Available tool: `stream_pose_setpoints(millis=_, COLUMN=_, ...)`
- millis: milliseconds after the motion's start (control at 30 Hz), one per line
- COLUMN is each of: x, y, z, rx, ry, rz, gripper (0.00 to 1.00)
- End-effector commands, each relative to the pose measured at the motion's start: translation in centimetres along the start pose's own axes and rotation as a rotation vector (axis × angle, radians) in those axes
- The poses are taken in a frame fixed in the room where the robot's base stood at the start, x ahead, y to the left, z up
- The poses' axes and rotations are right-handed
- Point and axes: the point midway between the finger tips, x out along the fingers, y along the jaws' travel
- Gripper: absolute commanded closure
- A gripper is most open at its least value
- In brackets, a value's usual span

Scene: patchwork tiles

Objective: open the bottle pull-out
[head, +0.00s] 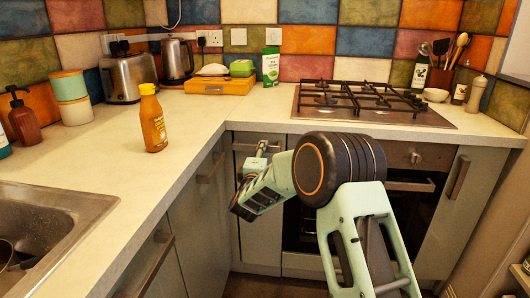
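The narrow grey cabinet front (261,240) left of the oven looks like the bottle pull-out. It appears closed, flush under the counter, with a dark bar handle (243,147) near its top. My arm crosses in front of it and hides much of its middle. My gripper (240,207), at the end of the pale green arm, is in front of the left part of this front, below the handle. Its fingers are small and dark, and I cannot make out whether they are open or touching anything.
The oven (305,228) and hob (370,103) are right of the narrow front. Left cabinets with handles (211,167) meet it at the inner corner. A sauce bottle (153,120), kettle (177,60) and toaster (128,77) stand on the counter; a sink (50,225) is at left.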

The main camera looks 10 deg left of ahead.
Motion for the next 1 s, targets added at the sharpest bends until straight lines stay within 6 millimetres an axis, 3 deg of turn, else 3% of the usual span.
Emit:
stream_pose_setpoints(millis=100, x=1.7, y=-0.2, z=0.1, rx=0.002, ry=-0.001, rz=0.001, gripper=0.65)
stream_pose_setpoints(millis=300, x=3.3, y=-0.1, z=0.1, rx=0.001, ry=0.000, rz=0.000, gripper=0.65)
stream_pose_setpoints(millis=700, x=3.8, y=0.0, z=0.0, rx=0.001, ry=0.001, rz=0.000, gripper=0.66)
stream_pose_setpoints(millis=1000, x=3.7, y=0.0, z=0.0, rx=0.000, ry=0.001, rz=0.000, gripper=0.99)
